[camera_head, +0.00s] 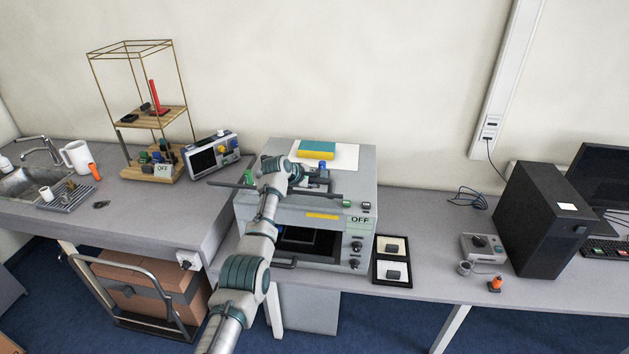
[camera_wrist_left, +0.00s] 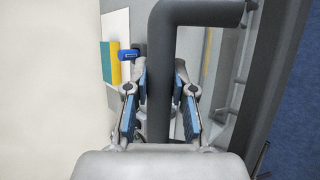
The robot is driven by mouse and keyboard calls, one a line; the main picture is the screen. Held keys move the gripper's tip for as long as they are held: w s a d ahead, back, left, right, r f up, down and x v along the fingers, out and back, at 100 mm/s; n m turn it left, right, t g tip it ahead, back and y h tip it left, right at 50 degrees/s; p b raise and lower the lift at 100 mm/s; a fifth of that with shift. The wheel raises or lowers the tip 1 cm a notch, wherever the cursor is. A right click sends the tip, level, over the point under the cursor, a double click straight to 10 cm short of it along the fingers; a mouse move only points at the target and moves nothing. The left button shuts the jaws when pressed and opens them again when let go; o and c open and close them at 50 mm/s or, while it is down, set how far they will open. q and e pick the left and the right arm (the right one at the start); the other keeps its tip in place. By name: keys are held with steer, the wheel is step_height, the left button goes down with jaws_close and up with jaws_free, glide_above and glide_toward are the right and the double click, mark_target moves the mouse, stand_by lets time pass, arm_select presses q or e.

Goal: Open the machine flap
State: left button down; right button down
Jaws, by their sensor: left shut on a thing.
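The grey machine (camera_head: 362,165) stands on the table in the middle of the head view. A dark opening (camera_head: 300,240) shows low in its front, below a yellow label. I cannot tell the flap's exact edges or angle, since my arm covers part of the front. A dark handle bar (camera_head: 330,200) runs across near the machine's top front edge. My left gripper (camera_wrist_left: 160,103) is shut on this bar, which passes between its blue-padded fingers and bends at a corner in the wrist view (camera_wrist_left: 161,60). In the head view the fingertips are largely hidden by my left arm. My right gripper is not in view.
A teal and yellow block (camera_head: 316,150) lies on white paper on the machine. A measuring device (camera_head: 213,153) and a wire rack (camera_head: 150,112) stand to the left. Two small trays (camera_head: 392,272) lie right of the machine. A dark computer case (camera_head: 543,220) stands farther right.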

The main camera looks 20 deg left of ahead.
arm_select(q)
steer(key=shift+w+a, duration=0.1)
stand_by(0.3)
steer(key=c, duration=0.9)
jaws_free()
steer(key=shift+f, duration=0.1)
steer(key=shift+c, duration=0.2)
step_height(320, 180, up, 8)
steer(key=f, duration=0.1)
glide_above(294, 192)
steer(key=w, duration=0.1)
steer(key=shift+a+r, duration=0.2)
steer(key=shift+r, duration=0.05)
